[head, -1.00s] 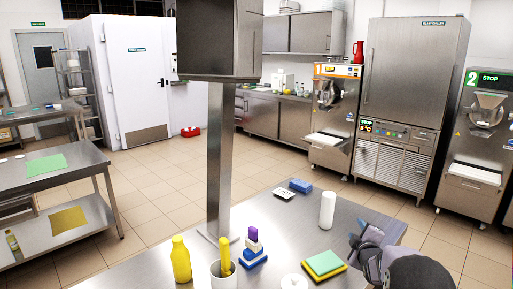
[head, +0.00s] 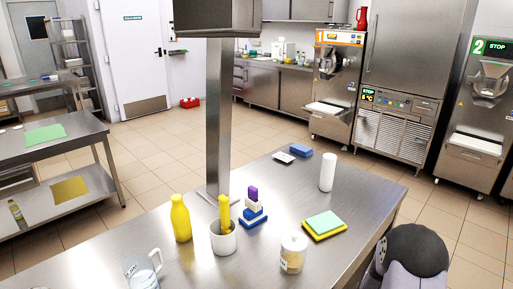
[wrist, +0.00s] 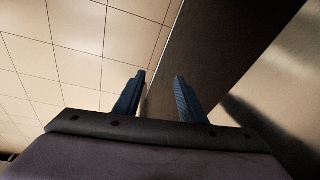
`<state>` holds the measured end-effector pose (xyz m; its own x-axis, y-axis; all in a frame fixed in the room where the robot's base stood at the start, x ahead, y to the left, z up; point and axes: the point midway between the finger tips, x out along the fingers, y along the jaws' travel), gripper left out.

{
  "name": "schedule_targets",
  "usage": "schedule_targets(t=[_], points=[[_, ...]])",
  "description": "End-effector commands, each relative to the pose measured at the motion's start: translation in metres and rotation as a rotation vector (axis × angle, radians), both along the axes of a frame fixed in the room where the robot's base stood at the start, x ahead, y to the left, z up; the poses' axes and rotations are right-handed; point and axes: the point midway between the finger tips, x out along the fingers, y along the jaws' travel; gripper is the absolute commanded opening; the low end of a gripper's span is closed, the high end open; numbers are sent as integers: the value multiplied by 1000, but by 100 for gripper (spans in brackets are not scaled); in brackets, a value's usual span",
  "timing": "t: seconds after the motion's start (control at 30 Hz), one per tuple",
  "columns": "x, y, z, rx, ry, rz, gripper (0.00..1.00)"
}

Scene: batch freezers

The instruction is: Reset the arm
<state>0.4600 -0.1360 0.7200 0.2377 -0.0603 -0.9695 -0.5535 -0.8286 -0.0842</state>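My gripper (wrist: 158,92) shows in the wrist view with its two blue fingers apart and nothing between them. It points toward the tiled floor and the dark side of the steel table. In the head view my arm shows only at the bottom right, beside the table's right edge, and the fingers are out of sight there. The steel table (head: 120,250) fills the front of the head view.
Floor (head: 465,220) lies open at right.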

Motion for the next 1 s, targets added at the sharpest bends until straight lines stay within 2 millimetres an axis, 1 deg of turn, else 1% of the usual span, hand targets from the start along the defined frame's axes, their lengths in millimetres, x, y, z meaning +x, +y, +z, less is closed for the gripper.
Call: schedule_targets(t=[0.03,0.1,0.17,0.2,0.27,0.33,0.4,0.47,0.5,0.57,0.73,0.9,1.0], points=[[-16,15,-15,15,43,38,37],[-38,33,-27,35,101,87,37],[-57,47,-36,51,148,128,37],[-70,57,-40,60,180,164,37],[-90,71,-43,74,226,223,37],[-114,88,-39,84,276,324,37],[-134,104,-22,81,309,462,37],[-142,111,-5,76,318,535,37],[-143,114,7,74,318,556,37],[-142,116,25,69,311,568,37],[-143,124,81,57,291,580,37],[-152,131,139,35,272,593,37],[-160,133,170,19,262,598,37]])
